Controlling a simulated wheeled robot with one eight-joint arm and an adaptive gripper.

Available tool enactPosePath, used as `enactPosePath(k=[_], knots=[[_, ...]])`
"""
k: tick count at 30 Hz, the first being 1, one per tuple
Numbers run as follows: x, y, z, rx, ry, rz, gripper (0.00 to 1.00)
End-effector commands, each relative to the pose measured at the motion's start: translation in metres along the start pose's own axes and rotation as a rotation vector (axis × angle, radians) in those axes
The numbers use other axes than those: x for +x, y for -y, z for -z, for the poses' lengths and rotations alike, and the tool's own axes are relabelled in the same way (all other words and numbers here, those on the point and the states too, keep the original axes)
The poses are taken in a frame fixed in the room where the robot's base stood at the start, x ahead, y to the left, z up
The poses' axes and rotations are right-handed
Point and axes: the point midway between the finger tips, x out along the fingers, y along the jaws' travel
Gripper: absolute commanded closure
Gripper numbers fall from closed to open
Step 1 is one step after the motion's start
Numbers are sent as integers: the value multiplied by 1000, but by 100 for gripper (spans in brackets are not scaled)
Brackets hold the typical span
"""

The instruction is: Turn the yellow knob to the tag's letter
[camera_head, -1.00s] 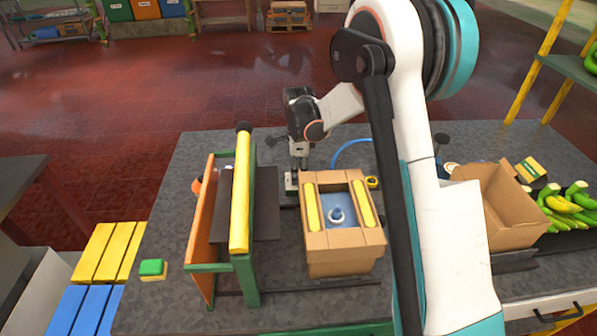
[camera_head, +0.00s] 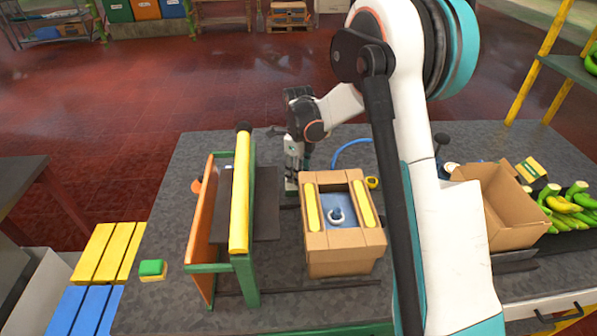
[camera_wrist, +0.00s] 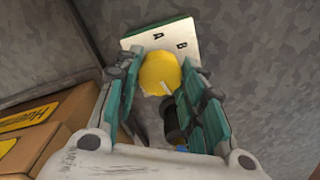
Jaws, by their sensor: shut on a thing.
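The yellow knob (camera_wrist: 158,73) shows in the wrist view, with a pale pointer mark on its lower right side. It sits on a white plate (camera_wrist: 140,41) with the black letters A and B along its upper part. My gripper (camera_wrist: 161,77) has its teal fingers on both sides of the knob and is shut on it. In the head view my gripper (camera_head: 292,178) points down at the table behind the cardboard box, and the knob is hidden there. I cannot make out a tag with a letter.
An open cardboard box (camera_head: 343,239) with yellow strips stands close in front of my gripper. Another box (camera_head: 508,235) and bananas (camera_head: 570,208) lie on the right. A green-and-yellow block (camera_head: 152,269) sits front left.

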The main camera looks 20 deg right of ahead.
Motion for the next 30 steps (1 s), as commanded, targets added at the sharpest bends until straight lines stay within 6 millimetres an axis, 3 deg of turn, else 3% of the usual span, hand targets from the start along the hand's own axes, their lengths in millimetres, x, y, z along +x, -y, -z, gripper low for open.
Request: enactPosePath(k=[10,11,13,14,24,30], knots=[[0,0,0,3,1,1,87],[0,0,0,3,1,1,61],[0,0,0,3,1,1,45],[0,0,0,3,1,1,42],[-1,0,0,2,0,0,42],[-22,0,0,2,0,0,42]])
